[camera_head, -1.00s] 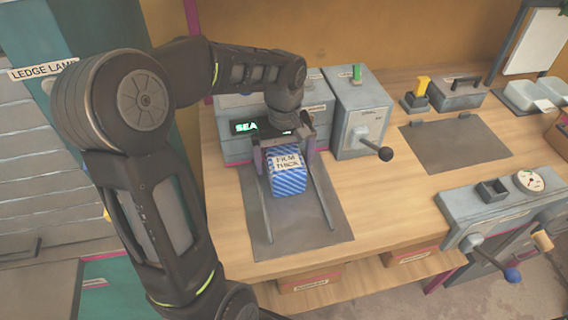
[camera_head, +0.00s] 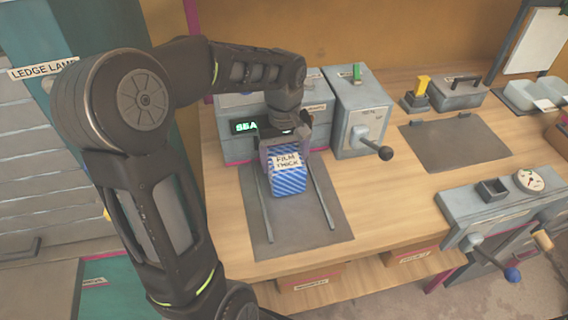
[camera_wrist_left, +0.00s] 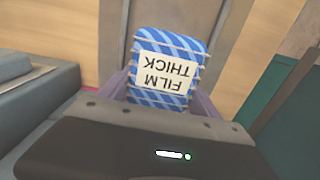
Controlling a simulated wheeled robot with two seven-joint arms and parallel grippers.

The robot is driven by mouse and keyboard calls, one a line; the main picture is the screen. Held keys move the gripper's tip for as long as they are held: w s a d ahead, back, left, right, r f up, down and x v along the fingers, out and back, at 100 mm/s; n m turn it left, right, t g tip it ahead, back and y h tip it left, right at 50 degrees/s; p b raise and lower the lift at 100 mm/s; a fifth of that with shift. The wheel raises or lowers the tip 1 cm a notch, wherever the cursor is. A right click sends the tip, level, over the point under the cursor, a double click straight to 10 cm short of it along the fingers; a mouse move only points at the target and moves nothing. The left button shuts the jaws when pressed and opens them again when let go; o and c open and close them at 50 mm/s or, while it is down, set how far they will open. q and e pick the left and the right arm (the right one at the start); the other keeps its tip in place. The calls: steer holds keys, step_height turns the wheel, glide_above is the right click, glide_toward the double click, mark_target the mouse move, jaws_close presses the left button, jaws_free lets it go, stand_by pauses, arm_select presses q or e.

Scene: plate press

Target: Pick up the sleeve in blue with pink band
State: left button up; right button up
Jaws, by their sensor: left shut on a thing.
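The sleeve is a blue and white striped block (camera_head: 289,180) with a pale label reading "FILM THICK". It is over the dark grey mat (camera_head: 325,222), between two thin metal rails. My left gripper (camera_head: 286,149) is shut on it from the machine side. In the left wrist view the sleeve (camera_wrist_left: 165,68) sits between the two fingers, its label upside down. Pale thin bands cross it there; I cannot make out a clear pink one. I cannot tell whether its underside touches the mat. My right gripper is not in view.
A grey machine with a lit display (camera_head: 243,127) stands right behind my gripper. A grey box with a black-knobbed lever (camera_head: 385,153) is to its right. A second dark mat (camera_head: 455,145) lies empty further right. A gauge panel (camera_head: 500,205) stands at the front right.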

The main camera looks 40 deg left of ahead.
arm_select(q)
steer(key=c, duration=0.8)
steer(key=shift+d+r, duration=0.1)
steer(key=shift+s+d+r, duration=0.3)
steer(key=shift+d+r, duration=0.05)
steer(key=shift+r, duration=0.1)
steer(key=s+d+r, duration=0.2)
steer(key=d, duration=0.1)
steer(key=s+d+r+b, duration=0.1)
steer(key=s+d+r, duration=0.1)
steer(key=s+d, duration=0.1)
steer(key=s+d+r, duration=0.3)
steer(key=d, duration=0.1)
steer(key=shift+s+b, duration=0.1)
steer(key=shift+b, duration=0.3)
